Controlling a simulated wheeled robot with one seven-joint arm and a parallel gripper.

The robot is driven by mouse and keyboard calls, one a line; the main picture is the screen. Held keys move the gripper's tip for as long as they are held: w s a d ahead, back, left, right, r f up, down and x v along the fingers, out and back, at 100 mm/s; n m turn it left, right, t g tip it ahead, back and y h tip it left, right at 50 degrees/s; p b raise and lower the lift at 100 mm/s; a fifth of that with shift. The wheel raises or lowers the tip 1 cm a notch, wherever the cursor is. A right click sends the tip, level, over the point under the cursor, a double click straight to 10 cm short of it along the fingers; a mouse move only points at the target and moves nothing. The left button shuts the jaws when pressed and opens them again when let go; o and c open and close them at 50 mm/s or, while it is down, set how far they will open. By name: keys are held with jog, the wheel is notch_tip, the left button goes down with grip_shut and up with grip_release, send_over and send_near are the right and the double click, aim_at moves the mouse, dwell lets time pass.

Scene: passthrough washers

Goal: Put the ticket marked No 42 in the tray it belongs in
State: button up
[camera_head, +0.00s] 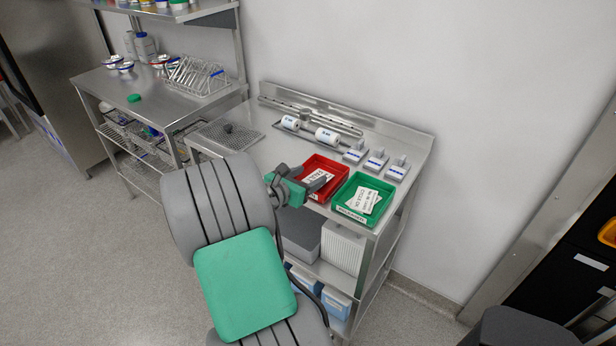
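A red tray (337,167) and a green tray (386,189) stand side by side on the front right of the steel table. White tickets (367,200) with dark print lie in the green tray. A white card (319,177) shows in the red tray, partly behind my gripper. The print is too small to tell which ticket is No 42. The tray front labels are not clearly readable. My gripper (322,183), green with grey fingers, is at the left front of the red tray and covers part of it. I cannot tell whether its fingers hold anything.
Label rolls (327,136) and several small grey stamp-like blocks (375,160) stand behind the trays. A perforated mat (228,134) with a dark knob lies at left. A second steel table (115,88) with a rack stands further left. Bins fill the shelf below.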

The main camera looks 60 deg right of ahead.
jog(key=o, duration=0.3)
